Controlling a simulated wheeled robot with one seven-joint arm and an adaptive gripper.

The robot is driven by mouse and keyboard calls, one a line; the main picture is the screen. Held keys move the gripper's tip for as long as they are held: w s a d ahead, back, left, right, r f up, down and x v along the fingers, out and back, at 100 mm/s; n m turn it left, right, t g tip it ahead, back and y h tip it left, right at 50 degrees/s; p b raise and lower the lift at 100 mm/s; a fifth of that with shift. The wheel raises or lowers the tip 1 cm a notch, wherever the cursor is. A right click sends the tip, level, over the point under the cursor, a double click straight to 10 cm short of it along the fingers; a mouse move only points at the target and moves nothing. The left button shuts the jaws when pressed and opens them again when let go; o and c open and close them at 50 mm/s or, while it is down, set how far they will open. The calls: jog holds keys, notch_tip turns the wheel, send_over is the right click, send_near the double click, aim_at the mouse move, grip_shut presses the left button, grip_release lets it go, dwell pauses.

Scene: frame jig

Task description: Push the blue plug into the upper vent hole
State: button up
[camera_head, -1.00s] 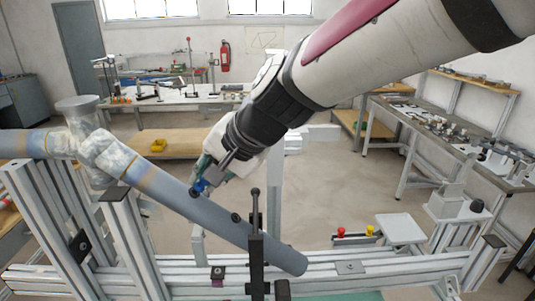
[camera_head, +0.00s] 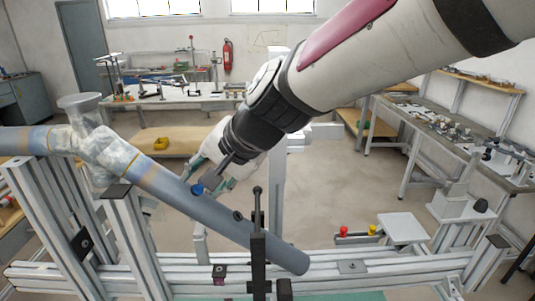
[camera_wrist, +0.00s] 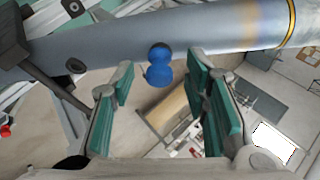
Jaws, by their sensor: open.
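The blue plug (camera_head: 197,190) stands on the upper side of the sloping grey tube (camera_head: 222,218), at the upper vent position. In the wrist view the plug (camera_wrist: 158,66) has its inner end against the tube (camera_wrist: 120,42) and its round knob sticking out; how deep it sits cannot be told, and the hole's edge is hidden by it. My gripper (camera_head: 205,181) is open close to the plug. In the wrist view its green-padded fingers (camera_wrist: 160,88) are spread on either side, apart from the knob.
A black clamp with an upright handle (camera_head: 257,215) stands in front of the tube's lower part. Aluminium frame posts (camera_head: 128,230) support the tube. A red plug (camera_head: 344,231) and a yellow plug (camera_head: 372,230) stand in a rack beside a pale plate (camera_head: 402,228).

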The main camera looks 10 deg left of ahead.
jog(key=v, duration=1.2)
